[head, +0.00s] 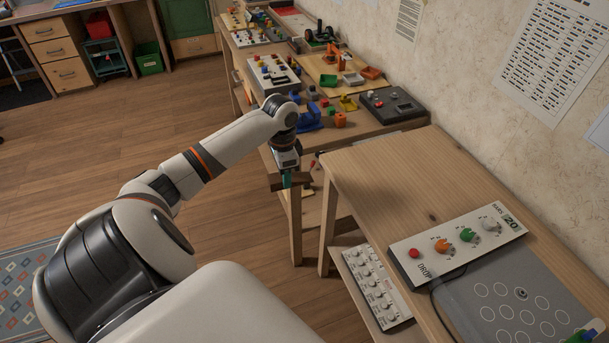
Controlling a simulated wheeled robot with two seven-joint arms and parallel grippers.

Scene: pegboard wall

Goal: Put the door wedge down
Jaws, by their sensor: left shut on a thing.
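My left gripper (289,183) hangs pointing down in the middle of the head view, in front of the long workbench's near end. It is shut on a small teal-green piece (287,178), which I take to be the door wedge. Most of it is hidden between the jaws, so its full shape does not show. The gripper appears to be over the gap beside the near wooden table (372,183), left of its edge. My right gripper is not in view.
The long workbench (345,133) carries several tools, blocks and panels. The near table holds a control panel with knobs (458,240) and a grey mat with circles (470,312); its far half is bare. A lower shelf holds a white knob panel (375,285). Open wooden floor (110,150) lies left.

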